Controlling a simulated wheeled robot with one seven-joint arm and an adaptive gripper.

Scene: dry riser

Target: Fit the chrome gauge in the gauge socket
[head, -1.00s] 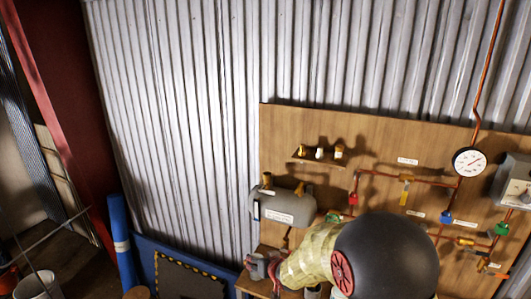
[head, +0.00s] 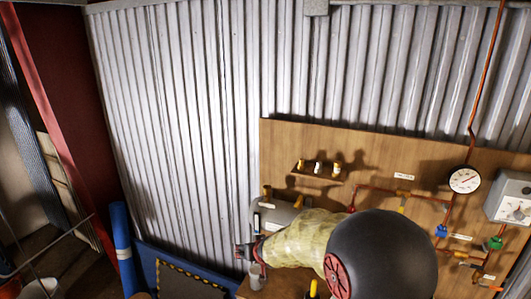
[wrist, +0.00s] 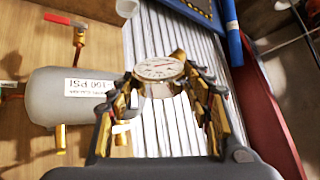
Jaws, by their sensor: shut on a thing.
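The chrome gauge (wrist: 158,68), with a white dial and thin needle, is held between the fingertips of my gripper (wrist: 160,88) in the wrist view. My gripper is shut on it, and the dial faces the camera. In the head view my gripper (head: 247,252) is left of and below the grey tank (head: 278,214), and the gauge cannot be made out. The tank (wrist: 70,97) also shows left of the gripper in the wrist view, apart from it, with brass fittings (wrist: 60,138). I cannot tell which fitting is the gauge socket.
A wooden board (head: 290,140) carries copper pipes, valves, a mounted round gauge (head: 464,180) and a small shelf (head: 316,174) with brass and white fittings. A grey cup (head: 257,277) stands below my gripper. A blue roll (head: 122,245) leans at the left. Corrugated wall (head: 190,120) lies behind.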

